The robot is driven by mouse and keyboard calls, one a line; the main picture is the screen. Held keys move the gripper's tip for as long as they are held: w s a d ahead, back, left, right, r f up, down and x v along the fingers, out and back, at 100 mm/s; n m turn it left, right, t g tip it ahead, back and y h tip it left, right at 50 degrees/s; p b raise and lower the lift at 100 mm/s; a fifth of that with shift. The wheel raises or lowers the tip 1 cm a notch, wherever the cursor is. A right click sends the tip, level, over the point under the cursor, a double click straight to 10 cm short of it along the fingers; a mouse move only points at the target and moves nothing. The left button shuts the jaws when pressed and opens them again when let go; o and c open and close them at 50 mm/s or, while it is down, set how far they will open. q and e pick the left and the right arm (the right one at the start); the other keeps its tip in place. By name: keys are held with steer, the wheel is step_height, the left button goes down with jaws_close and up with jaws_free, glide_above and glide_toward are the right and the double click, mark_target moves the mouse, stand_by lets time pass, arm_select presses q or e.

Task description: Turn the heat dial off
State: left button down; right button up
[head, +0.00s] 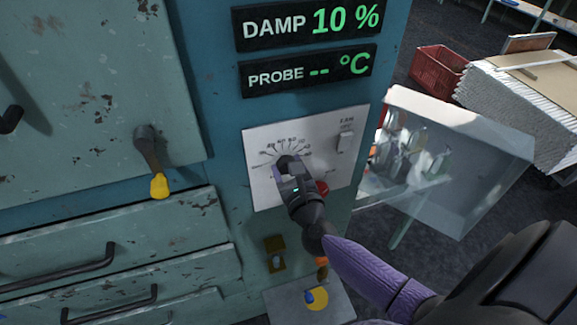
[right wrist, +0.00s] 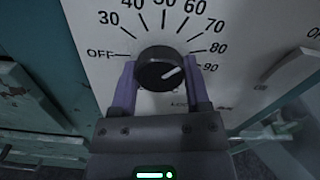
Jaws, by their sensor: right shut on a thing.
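The heat dial is a round black knob (head: 285,162) on a white panel (head: 258,140) of the teal cabinet. In the right wrist view the dial (right wrist: 160,66) has a pale pointer mark aimed right, toward the 80 to 90 side of the scale; OFF is printed on the left. My right gripper (head: 289,172) is shut on the dial, with one finger on each side in the right wrist view (right wrist: 161,85). My left gripper does not show.
A DAMP display (head: 310,22) reads 10 %, and a PROBE display (head: 308,71) shows dashes. A yellow-tipped lever (head: 158,185) is left. A clear-sided box (head: 440,160) stands right.

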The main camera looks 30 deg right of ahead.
steer(key=n+p, duration=0.6)
steer(key=n, duration=2)
steer(key=shift+n, duration=0.6)
steer(key=o, duration=1.3)
steer(key=v, duration=1)
steer(key=shift+a+p, duration=0.1)
steer(key=shift+p, duration=0.25)
